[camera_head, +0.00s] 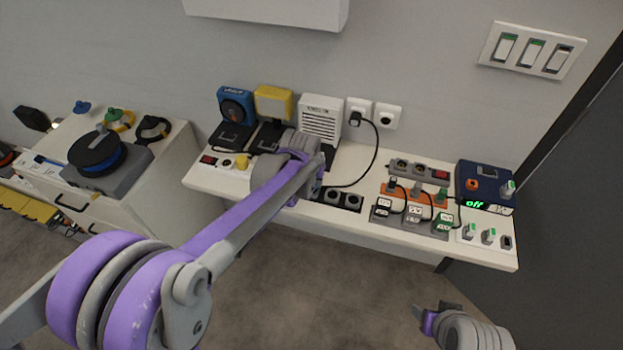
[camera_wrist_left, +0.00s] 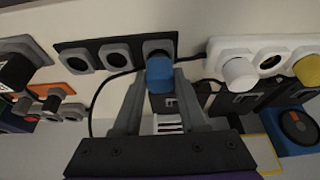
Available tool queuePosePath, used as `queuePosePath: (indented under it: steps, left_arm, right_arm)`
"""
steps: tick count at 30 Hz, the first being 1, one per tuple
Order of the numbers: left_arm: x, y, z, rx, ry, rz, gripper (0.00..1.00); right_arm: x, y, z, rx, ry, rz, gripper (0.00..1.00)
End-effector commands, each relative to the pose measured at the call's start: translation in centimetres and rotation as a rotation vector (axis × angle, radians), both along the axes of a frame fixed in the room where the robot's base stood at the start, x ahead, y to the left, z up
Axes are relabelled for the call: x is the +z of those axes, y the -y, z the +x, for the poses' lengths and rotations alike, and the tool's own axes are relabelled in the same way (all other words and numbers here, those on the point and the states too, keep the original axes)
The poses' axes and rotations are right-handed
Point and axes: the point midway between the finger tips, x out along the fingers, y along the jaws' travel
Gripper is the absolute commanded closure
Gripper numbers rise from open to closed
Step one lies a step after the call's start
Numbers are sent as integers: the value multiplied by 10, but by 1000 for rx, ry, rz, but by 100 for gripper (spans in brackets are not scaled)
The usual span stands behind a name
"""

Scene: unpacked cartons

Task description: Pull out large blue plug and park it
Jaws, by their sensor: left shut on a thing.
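The large blue plug (camera_wrist_left: 158,72) is at the end socket of a black three-socket strip (camera_wrist_left: 103,59) in the left wrist view. My left gripper (camera_wrist_left: 161,86) is shut on it, one grey finger on each side. I cannot tell how deep the plug sits in the socket. In the head view the strip (camera_head: 338,198) is at the table's front edge; my left arm hides the plug and most of the left gripper. My right gripper (camera_head: 436,315) hangs empty in front of the table at the lower right; its finger gap is unclear.
A white strip with a white plug (camera_wrist_left: 240,74) and a yellow plug (camera_wrist_left: 307,70) lies beside the black strip. A black cable (camera_head: 365,170) runs from the wall socket across the table. An orange strip (camera_head: 415,193) with several plugs stands right, near a blue box (camera_head: 485,186).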

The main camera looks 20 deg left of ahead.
Motion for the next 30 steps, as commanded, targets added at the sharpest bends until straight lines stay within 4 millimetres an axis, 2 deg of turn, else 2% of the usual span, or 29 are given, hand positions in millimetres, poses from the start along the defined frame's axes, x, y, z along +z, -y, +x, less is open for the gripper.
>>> queuePosePath:
  steps: [16, 30]
  left_arm:
    - [0, 0, 0, 0, 0, 0, 100]
    - [-8, 0, 0, 0, 0, 0, 100]
  right_arm:
    - [0, 0, 0, 0, 0, 0, 43]
    - [-6, 0, -1, 0, -2, 0, 43]
